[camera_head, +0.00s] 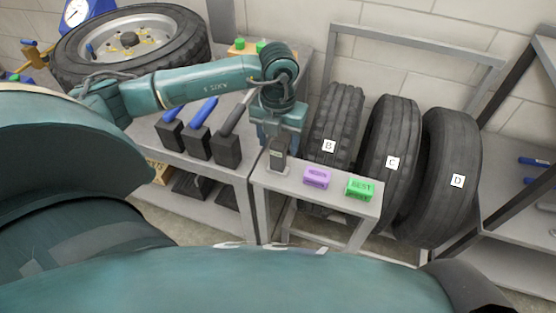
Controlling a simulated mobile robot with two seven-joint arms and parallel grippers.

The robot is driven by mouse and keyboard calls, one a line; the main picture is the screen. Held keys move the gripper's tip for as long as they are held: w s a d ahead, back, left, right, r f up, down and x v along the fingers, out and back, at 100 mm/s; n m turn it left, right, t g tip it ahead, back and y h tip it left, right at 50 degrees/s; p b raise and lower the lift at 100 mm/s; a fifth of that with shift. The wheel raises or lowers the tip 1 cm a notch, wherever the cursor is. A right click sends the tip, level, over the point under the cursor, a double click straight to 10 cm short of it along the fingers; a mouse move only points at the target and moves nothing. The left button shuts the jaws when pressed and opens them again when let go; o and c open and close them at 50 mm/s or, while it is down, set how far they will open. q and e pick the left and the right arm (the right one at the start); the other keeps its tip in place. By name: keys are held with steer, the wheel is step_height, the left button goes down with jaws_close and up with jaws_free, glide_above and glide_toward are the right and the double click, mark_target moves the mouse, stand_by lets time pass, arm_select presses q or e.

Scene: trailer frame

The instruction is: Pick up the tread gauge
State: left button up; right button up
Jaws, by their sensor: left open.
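A small dark upright block with a lighter face, which looks like the tread gauge (278,155), stands at the left end of the small grey table (322,198). My left gripper (279,139) points down right at its top. The gripper is open, with its fingers around or just above the top of the gauge; I cannot tell which. The gripper hides the top of the gauge. My right gripper is not in view.
A purple block (316,178) and a green block (360,187) sit on the small table. Tyres marked B (335,120), C (390,150) and D (452,180) lean behind it. Blue- and dark-handled tools in black holders (199,143) stand on the left bench.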

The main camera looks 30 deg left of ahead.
arm_select(q)
steer(key=shift+s+f, duration=0.1)
steer(key=shift+f, duration=1.9)
steer(key=shift+c, duration=0.6)
steer(key=shift+r, duration=0.1)
steer(key=c, duration=1)
